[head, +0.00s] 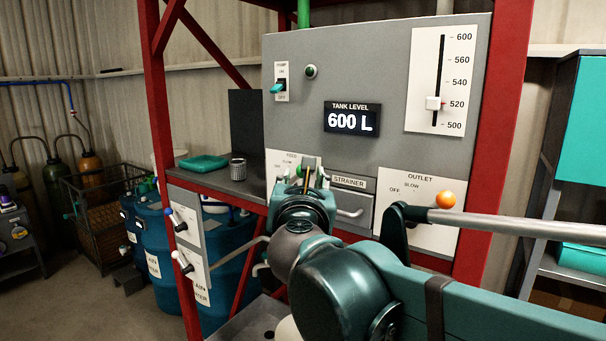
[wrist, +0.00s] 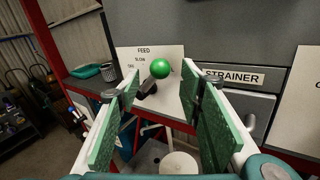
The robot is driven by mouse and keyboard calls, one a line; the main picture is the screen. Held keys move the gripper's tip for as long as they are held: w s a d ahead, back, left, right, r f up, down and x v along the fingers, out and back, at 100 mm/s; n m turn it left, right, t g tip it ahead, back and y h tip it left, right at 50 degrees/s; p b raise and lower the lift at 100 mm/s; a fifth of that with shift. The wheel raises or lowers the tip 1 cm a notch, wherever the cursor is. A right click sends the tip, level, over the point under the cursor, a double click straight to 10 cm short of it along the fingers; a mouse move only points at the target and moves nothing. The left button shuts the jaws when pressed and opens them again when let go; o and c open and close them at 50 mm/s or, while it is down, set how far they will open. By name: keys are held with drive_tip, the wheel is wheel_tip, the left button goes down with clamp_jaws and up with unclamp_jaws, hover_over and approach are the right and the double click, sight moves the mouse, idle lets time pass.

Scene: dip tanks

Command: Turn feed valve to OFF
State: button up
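The feed valve's green ball knob (wrist: 161,68) shows in the wrist view, on a dark lever (wrist: 146,90) in front of the white FEED plate (wrist: 128,52). The knob sits up and right of the lever's dark base, to the right of the OFF and SLOW marks. Any mark behind the knob is hidden. My gripper (wrist: 160,88) is open, with one green-padded finger on each side of the valve. Nothing is visibly held, and I cannot tell if a finger touches it. In the head view my gripper (head: 309,180) covers most of the valve.
The strainer drawer (head: 352,208) and its handle are right of the valve. The outlet valve's orange knob (head: 445,199) is farther right. The display (head: 352,118) reads 600 L.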

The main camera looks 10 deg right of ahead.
sight(303, 174)
drive_tip(key=shift+w+d, duration=0.25)
drive_tip(key=shift+w, duration=0.9)
drive_tip(key=shift+w+d, duration=0.2)
drive_tip(key=shift+w, duration=0.9)
drive_tip(key=shift+c, duration=0.2)
clamp_jaws()
